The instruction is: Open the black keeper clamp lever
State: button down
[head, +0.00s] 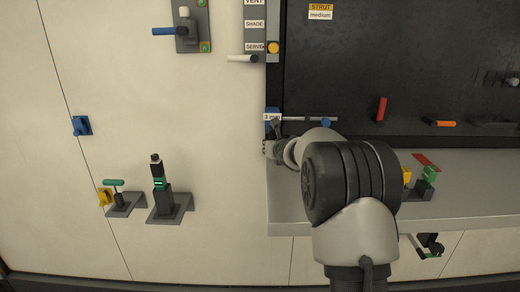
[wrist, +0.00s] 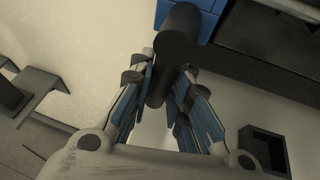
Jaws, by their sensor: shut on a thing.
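The black keeper clamp lever (wrist: 178,38) shows in the wrist view as a thick dark bar with a rounded end. It runs down between the two blue-padded fingers of my gripper (wrist: 164,80). The gripper is shut on this lever. Behind the lever is a blue block (wrist: 207,22). In the head view my gripper (head: 271,149) is small at the left end of the grey ledge, just below a blue piece (head: 272,114) with a white label. There my arm and the gripper hide most of the lever, and its exact angle cannot be told.
A grey ledge (head: 300,213) runs right under the dark panel (head: 400,60). A rod with a blue knob (head: 326,122) lies close above my wrist. A red lever (head: 381,108) and orange lever (head: 442,124) are farther right. The pale wall left of the gripper is clear nearby.

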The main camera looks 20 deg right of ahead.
jog(key=shift+s+d+f+n, duration=0.1)
jog(key=shift+d+n, duration=0.15)
jog(key=shift+n, duration=0.05)
dwell(0.4)
jog(key=c, duration=1.5)
grip_release()
jog(key=v, duration=1.2)
jog(key=shift+a, duration=0.25)
